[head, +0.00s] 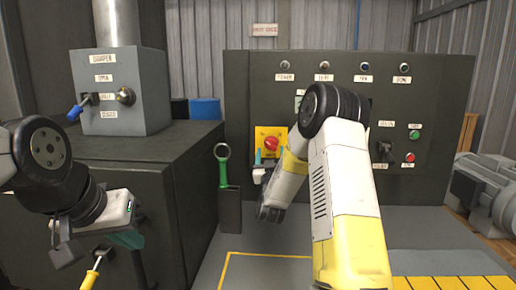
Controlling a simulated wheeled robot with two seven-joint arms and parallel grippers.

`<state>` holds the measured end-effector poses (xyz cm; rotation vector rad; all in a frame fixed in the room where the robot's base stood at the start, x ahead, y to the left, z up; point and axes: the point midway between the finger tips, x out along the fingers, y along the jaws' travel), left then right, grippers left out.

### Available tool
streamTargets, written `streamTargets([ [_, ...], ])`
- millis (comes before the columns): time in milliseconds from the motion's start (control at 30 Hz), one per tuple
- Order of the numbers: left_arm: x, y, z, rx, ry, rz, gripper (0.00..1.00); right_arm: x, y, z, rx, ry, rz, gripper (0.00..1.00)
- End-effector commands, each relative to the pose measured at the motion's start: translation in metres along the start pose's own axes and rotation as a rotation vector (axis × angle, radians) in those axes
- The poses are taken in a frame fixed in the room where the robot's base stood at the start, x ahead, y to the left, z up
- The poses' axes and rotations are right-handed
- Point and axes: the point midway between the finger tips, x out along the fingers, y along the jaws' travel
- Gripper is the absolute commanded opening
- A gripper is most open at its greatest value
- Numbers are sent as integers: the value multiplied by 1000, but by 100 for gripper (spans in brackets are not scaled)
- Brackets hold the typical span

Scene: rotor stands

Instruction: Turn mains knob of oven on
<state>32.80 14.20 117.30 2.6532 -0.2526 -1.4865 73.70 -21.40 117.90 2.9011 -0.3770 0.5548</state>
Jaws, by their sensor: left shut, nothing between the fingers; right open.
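A red knob (271,143) on a yellow plate (260,133) sits on the left part of the dark control cabinet (238,95); I take it for the mains knob. Its label is not readable and I cannot tell its setting. My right forearm partly hides the other finger, and I cannot tell whether the gripper touches the knob. My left gripper (127,240) is shut and empty at the lower left, pointing down, well away from the knob.
A grey damper box (125,115) with a blue-handled lever (78,108) stands at left. A green ring-ended tool (223,170) stands in a dark holder (230,210). Other lamps, a switch (383,150) and buttons are on the cabinet's right. A yellow handle (90,279) shows below my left gripper.

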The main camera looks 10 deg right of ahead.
Motion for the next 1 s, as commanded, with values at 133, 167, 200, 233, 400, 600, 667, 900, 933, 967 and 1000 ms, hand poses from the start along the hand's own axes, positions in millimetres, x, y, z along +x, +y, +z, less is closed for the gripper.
streamTargets([
  [133, 0, 0, 0, 0, 0, 0, 0, 22, 1, 0, 0, 1, 1, 64],
  [167, 0, 0, 0, 0, 0, 0, 0, 25, 1, 0, 0, 1, 1, 64],
  [200, 0, 0, 0, 0, 0, 0, 0, 29, 1, 0, 1, 2, 1, 64],
  [233, 0, 0, 0, 0, 0, 0, 0, 31, 1, 0, 1, 1, 0, 64],
  [400, 0, 0, 0, 0, 0, 0, 0, 37, 0, 0, 1, 0, 0, 64],
  [600, 0, 0, 0, 0, 0, 0, 0, 37, 0, 0, 1, -1, -1, 60],
  [667, 0, 0, 0, 0, 0, 0, 0, 37, 0, 0, 1, -1, -1, 49],
  [900, 0, 0, 0, 0, 0, 0, 0, 36, 0, 0, 1, -1, -1, 3],
  [933, 0, 0, 0, 0, 0, 0, 0, 36, 0, 0, 1, -1, -1, 3],
  [967, 0, 0, 0, 0, 0, 0, 0, 36, 0, 0, 1, -1, -1, 3],
  [1000, 0, 0, 0, 0, 0, 0, 0, 36, 0, 0, 3, -1, 0, 3],
])
